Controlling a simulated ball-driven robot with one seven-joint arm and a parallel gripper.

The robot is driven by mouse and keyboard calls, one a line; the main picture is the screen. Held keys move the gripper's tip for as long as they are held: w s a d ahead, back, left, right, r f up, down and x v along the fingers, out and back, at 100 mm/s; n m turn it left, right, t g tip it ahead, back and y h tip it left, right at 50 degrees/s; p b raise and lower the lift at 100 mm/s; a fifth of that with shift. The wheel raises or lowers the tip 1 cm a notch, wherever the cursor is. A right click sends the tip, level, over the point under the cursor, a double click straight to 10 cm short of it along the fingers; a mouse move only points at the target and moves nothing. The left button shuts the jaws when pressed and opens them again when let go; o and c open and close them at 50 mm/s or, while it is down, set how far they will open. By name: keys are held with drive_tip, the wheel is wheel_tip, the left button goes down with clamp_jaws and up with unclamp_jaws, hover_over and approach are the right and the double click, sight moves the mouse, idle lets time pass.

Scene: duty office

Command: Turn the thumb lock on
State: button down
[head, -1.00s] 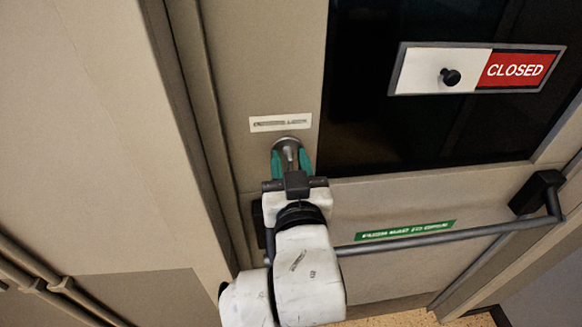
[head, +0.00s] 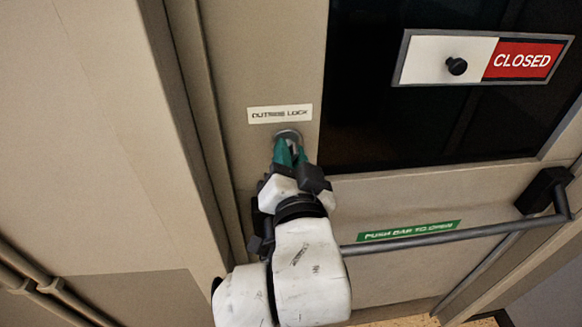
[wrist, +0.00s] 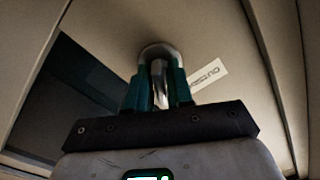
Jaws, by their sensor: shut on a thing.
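The thumb lock (head: 289,134) is a round metal fitting on the beige door, just below a label reading "OUTSIDE LOCK" (head: 280,113). In the wrist view its metal turn piece (wrist: 158,80) stands between the two teal fingers. My gripper (head: 289,152) is at the lock with its fingers shut on the turn piece. In the wrist view my gripper (wrist: 159,92) is rolled relative to the door, and the label (wrist: 208,76) appears slanted. In the head view the fingers hide most of the turn piece, so its exact angle is hard to tell there.
A push bar (head: 440,239) crosses the door at the lower right, below a green "PUSH BAR TO OPEN" sign (head: 408,231). A sliding sign reading "CLOSED" (head: 522,60) with a black knob (head: 456,66) is on the dark window (head: 400,125). Pipes (head: 45,290) run at the lower left.

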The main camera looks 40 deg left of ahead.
idle(0.3)
drive_tip(key=m, duration=0.1)
drive_tip(key=m+b, duration=0.1)
drive_tip(key=shift+f+m, duration=0.2)
drive_tip(key=shift+m, duration=0.1)
drive_tip(key=m+b, duration=0.1)
drive_tip(key=m, duration=0.2)
drive_tip(key=shift+b, duration=0.35)
drive_tip(key=shift+r+m, duration=0.15)
drive_tip(key=shift+m, duration=0.35)
drive_tip(key=shift+m+b, duration=0.7)
drive_tip(key=shift+m, duration=0.5)
drive_tip(key=m+b, duration=0.1)
drive_tip(key=m, duration=0.2)
drive_tip(key=shift+m, duration=0.3)
drive_tip(key=c, duration=1.2)
unclamp_jaws()
